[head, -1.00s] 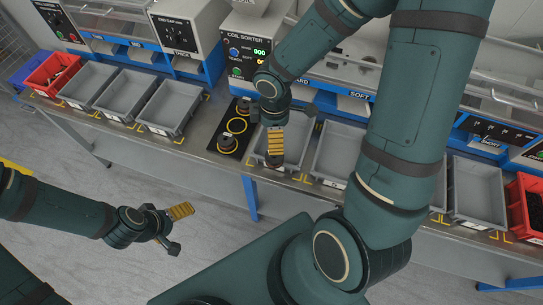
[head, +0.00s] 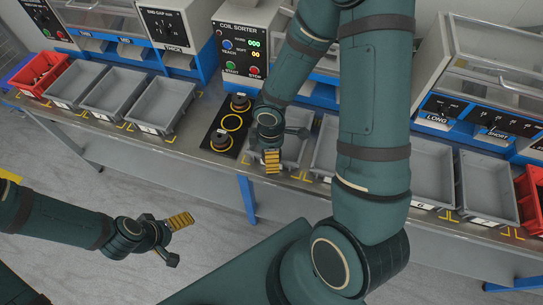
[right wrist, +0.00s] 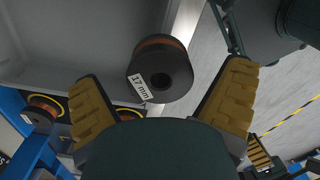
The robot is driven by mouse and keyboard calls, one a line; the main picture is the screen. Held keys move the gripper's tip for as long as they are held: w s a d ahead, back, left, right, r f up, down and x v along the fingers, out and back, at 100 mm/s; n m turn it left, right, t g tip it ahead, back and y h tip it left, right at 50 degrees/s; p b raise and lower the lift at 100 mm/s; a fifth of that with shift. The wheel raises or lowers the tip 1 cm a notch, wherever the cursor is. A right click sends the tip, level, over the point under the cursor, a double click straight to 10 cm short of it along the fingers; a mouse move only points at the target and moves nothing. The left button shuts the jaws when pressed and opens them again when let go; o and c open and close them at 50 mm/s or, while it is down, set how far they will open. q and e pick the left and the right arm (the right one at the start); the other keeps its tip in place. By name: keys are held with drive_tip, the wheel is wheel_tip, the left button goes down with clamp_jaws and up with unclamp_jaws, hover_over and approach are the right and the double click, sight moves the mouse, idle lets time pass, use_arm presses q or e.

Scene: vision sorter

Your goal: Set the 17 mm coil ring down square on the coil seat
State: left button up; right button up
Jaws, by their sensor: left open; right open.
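The 17 mm coil ring (right wrist: 162,70), dark with a copper band and a white "17 mm" label, shows in the right wrist view between the spread fingers of my right gripper (right wrist: 162,82), with gaps to both. In the head view the right gripper (head: 280,158) is open at the front of a grey bin, and I cannot make out the ring there. The black plate (head: 213,128) with yellow rings lies left of it; its middle ring is bare. I cannot tell which spot is the coil seat. My left gripper (head: 180,238) is open and empty above the floor.
Grey bins (head: 157,128) line the bench, with a red bin (head: 42,72) at far left. The coil sorter box (head: 240,55) stands behind the plate. The bench's front edge is close to my right gripper.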

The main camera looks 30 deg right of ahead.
drive_tip(key=shift+f, duration=0.15)
drive_tip(key=c, duration=1.4)
wheel_tip(320, 180, up, 9)
drive_tip(key=p, duration=0.4)
drive_tip(key=shift+r, duration=0.55)
drive_tip(key=shift+w+a+m, duration=0.45)
drive_tip(key=shift+w+m, duration=0.1)
drive_tip(key=shift+m, duration=0.55)
drive_tip(key=w+a+m, duration=0.1)
drive_tip(key=m, duration=0.2)
drive_tip(key=w+a+m, duration=0.2)
drive_tip(key=m, duration=0.2)
drive_tip(key=w+a+m, duration=0.1)
drive_tip(key=m, duration=0.2)
drive_tip(key=shift+w+a, duration=0.2)
drive_tip(key=shift+a, duration=0.15)
